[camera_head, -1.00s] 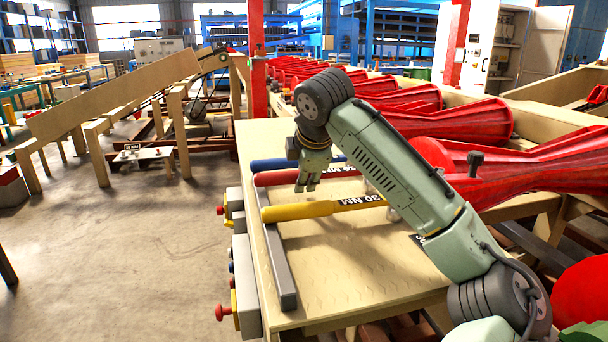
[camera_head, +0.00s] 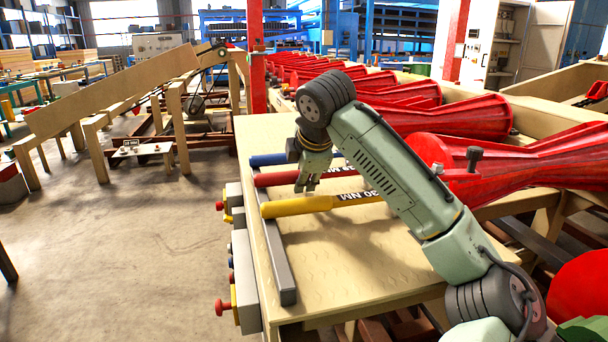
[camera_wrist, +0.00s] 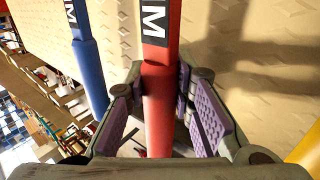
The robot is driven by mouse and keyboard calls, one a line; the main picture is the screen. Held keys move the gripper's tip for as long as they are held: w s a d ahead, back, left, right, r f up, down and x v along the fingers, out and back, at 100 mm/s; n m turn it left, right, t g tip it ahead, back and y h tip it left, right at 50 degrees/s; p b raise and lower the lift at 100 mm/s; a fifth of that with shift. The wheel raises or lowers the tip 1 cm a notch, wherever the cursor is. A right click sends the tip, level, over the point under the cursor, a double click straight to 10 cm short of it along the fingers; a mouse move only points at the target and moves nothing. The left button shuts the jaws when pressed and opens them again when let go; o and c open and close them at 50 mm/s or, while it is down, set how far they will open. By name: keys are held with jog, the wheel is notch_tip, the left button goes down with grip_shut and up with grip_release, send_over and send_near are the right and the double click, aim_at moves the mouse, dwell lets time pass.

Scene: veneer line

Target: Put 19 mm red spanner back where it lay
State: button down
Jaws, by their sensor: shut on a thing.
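The red spanner (camera_head: 275,180) lies between the blue spanner (camera_head: 268,160) and the yellow spanner (camera_head: 300,206), roughly parallel to them over the table. My gripper (camera_head: 306,188) points down and is shut on its red handle. In the wrist view the red handle (camera_wrist: 158,105) runs between the purple pads of my gripper (camera_wrist: 163,100), with part of a black-and-white label above. The fingers hide part of the handle in the head view. I cannot tell whether the red spanner touches the grey rail (camera_head: 280,260) or is just above it.
The beige table (camera_head: 350,265) is clear in front of the yellow spanner. Control boxes with red buttons (camera_head: 222,307) hang on its left edge. Large red rollers (camera_head: 450,120) stand behind and to the right. The blue spanner (camera_wrist: 88,75) is close beside my gripper.

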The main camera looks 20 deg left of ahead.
jog(key=c, duration=1.3)
grip_release()
jog(key=shift+f, duration=0.1)
notch_tip(320, 180, up, 8)
jog(key=p, duration=0.7)
jog(key=shift+p, duration=0.4)
jog(key=shift+s, duration=0.1)
